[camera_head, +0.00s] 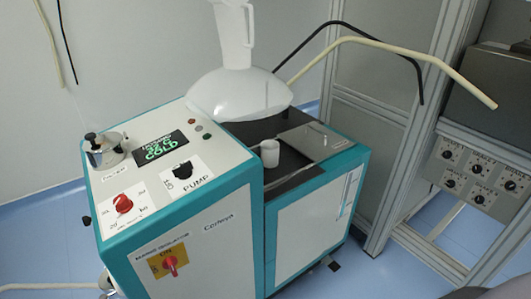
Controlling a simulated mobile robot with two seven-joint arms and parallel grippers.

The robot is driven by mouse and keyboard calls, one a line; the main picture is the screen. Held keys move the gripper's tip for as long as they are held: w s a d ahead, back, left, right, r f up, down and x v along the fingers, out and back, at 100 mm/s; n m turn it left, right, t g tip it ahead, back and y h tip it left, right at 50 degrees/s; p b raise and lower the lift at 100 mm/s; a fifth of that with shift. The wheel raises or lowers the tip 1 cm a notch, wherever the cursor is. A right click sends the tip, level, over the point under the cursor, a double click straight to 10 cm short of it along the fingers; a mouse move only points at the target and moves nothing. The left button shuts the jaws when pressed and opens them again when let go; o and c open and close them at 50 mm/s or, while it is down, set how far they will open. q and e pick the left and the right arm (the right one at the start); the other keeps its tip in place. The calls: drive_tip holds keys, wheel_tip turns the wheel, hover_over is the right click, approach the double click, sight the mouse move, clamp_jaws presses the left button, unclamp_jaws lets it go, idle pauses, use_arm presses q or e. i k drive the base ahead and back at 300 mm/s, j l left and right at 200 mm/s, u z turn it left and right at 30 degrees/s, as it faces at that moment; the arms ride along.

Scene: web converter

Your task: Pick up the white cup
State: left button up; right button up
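The white cup (269,152) is small and stands upright on the dark top of the teal and white machine (313,222). It stands just left of a flat grey metal plate (315,141) and right of the taller control cabinet. Its handle cannot be made out. Neither of my grippers can be made out in the head view, and nothing is holding the cup.
A large white rounded vessel (238,95) stands close behind the cup. The control cabinet (175,165) has a red knob, a green display and a metal pot (103,152). Dark and cream hoses (405,50) hang at the upper right beside grey frames and a switch panel (478,175).

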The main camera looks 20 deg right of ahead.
sight(270, 148)
drive_tip(key=l, duration=0.8)
drive_tip(key=i+l+z, duration=0.1)
drive_tip(key=l, duration=0.65)
drive_tip(key=i+l, duration=0.2)
drive_tip(key=l, duration=0.2)
drive_tip(key=i+l, duration=0.2)
drive_tip(key=l, duration=0.2)
drive_tip(key=i+l+u, duration=0.1)
drive_tip(key=k+u, duration=0.2)
drive_tip(key=k+z, duration=0.2)
drive_tip(key=i+l, duration=0.05)
